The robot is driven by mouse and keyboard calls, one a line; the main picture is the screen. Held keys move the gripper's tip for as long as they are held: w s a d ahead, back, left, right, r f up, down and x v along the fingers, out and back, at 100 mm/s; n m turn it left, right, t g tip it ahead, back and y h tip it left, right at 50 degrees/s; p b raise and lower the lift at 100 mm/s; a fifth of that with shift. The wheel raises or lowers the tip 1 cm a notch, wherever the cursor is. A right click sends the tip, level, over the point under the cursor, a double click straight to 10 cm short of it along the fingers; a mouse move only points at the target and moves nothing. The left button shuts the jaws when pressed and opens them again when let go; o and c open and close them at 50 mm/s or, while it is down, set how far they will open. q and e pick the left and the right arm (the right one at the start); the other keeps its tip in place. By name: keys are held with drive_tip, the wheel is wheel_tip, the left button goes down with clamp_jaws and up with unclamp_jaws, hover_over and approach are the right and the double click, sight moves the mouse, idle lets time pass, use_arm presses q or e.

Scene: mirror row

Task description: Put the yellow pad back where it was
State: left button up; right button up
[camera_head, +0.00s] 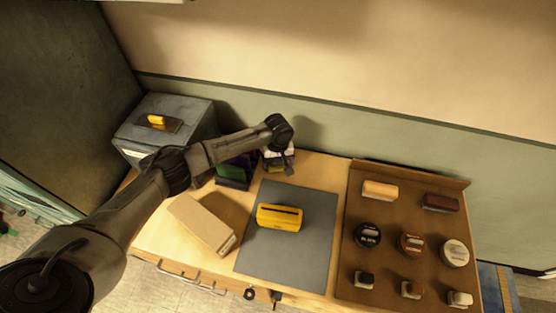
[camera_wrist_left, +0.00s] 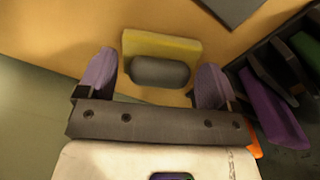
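A yellow pad (camera_wrist_left: 160,44) with a dark grey rounded grip lies on the wooden table in the left wrist view. My left gripper (camera_wrist_left: 156,80) is open, with its two purple fingertips on either side of the grip; I cannot tell whether they touch it. In the head view the left gripper (camera_head: 281,158) is over the back of the table, near the wall, and mostly hides what is below it. A yellow block with a dark slot (camera_head: 280,217) sits on the grey mat (camera_head: 312,250). My right gripper is not in view.
A dark rack (camera_head: 234,184) with green and purple items stands left of the gripper. A grey box (camera_head: 190,116) with a yellow item on top is at the back left. A cardboard box (camera_head: 202,222) lies beside the mat. A brown tray (camera_head: 335,284) holds pads, tins and brushes.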

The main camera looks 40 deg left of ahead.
use_arm(q)
drive_tip(key=shift+r, duration=0.1)
wheel_tip(320, 180, up, 12)
drive_tip(key=shift+b, duration=0.35)
idle(0.4)
idle(0.4)
